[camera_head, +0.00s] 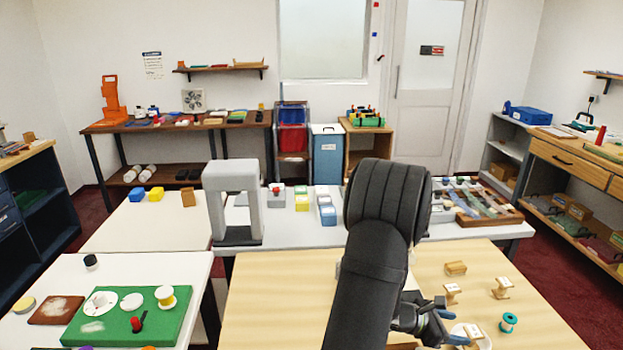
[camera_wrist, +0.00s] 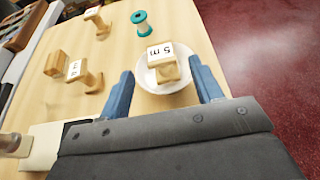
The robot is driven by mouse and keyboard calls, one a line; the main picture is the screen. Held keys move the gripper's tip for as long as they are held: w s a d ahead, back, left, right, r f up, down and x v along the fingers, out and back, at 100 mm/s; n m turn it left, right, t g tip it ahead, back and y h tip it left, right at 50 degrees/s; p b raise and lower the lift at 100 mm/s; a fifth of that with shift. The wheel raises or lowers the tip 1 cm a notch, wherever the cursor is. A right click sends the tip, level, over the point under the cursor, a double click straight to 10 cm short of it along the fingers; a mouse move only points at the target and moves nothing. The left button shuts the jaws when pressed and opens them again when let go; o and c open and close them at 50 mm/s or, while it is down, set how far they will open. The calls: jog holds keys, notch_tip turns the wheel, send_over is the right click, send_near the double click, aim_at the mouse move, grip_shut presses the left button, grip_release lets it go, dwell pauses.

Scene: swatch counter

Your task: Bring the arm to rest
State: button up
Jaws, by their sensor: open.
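My gripper (camera_wrist: 160,92) is open, with its two blue fingers apart. In the head view my gripper (camera_head: 444,325) is low at the front right, over the light wooden table (camera_head: 275,305). In the wrist view a wooden block with a label reading "5 m" (camera_wrist: 163,62) sits on a white dish (camera_wrist: 150,83), and shows between the fingertips. I cannot tell how far the fingers are above it. My dark arm crosses the middle of the head view and hides part of the tables.
A teal spool (camera_head: 509,322) and wooden stands (camera_head: 502,288) are close to my gripper. A wooden block (camera_head: 456,268) lies behind them. A grey arch (camera_head: 252,200) rises from the white table behind. The wooden table's left part is clear.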

aim_at(476, 331)
jog(key=x, duration=0.7)
jog(key=shift+d, duration=0.1)
jog(key=shift+d+r, duration=0.1)
jog(key=shift+d, duration=0.05)
jog(key=shift+r, duration=1.5)
